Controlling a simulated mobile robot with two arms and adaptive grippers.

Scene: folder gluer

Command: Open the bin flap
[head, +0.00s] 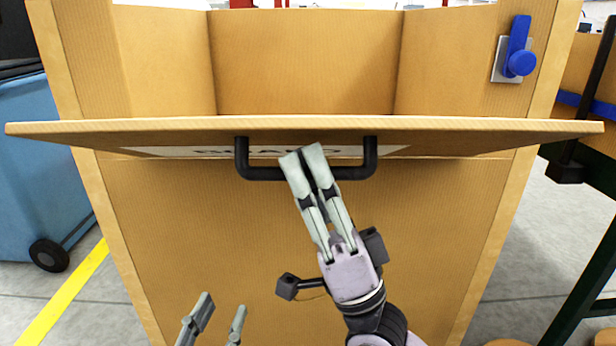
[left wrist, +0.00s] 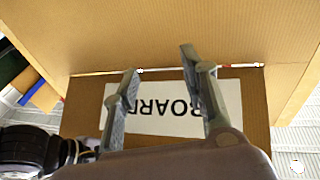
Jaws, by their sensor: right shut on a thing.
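The cardboard-coloured bin (head: 300,240) stands in front of me. Its flap (head: 470,130) is tipped outward and looks nearly level, seen almost edge-on, with the bin's inside showing above it. A black bar handle (head: 368,155) is on the flap's outer face, beside a partly hidden BOARD label. My right gripper (head: 304,160) is shut on the handle near its middle. My left gripper (head: 222,303) is open and empty, low and left of the handle. In the left wrist view its two fingers (left wrist: 160,80) are apart in front of the flap's label (left wrist: 160,107).
A blue latch (head: 520,62) on a plate is at the bin's upper right edge. A blue wheeled container (head: 35,165) stands at the left. A dark green frame (head: 585,270) stands close at the right. Grey floor with a yellow line (head: 60,295) shows at lower left.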

